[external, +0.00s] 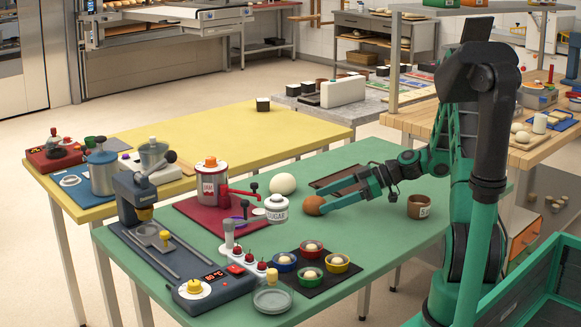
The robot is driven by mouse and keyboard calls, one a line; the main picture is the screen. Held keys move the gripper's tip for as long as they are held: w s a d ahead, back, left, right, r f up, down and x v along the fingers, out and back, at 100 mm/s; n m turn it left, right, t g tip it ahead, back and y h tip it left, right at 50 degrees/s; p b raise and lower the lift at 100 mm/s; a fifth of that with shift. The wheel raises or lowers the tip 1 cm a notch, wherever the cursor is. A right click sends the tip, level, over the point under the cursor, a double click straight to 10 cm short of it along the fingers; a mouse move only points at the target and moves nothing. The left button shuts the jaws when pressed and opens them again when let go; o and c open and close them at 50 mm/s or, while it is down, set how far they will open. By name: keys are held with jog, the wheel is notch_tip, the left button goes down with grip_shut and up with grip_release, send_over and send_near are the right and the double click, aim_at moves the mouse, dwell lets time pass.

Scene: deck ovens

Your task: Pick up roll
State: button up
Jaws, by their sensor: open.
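I cannot tell whether either finger touches the roll.
Small coloured bowls on a dark mat (318,285) are in front. A dark flat board (338,182) lies behind my gripper.

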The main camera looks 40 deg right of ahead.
aim_at(314, 203)
jog(key=x, duration=0.4)
jog(key=shift+w+a, duration=0.15)
jog(key=c, duration=1.1)
jog(key=shift+r, duration=0.1)
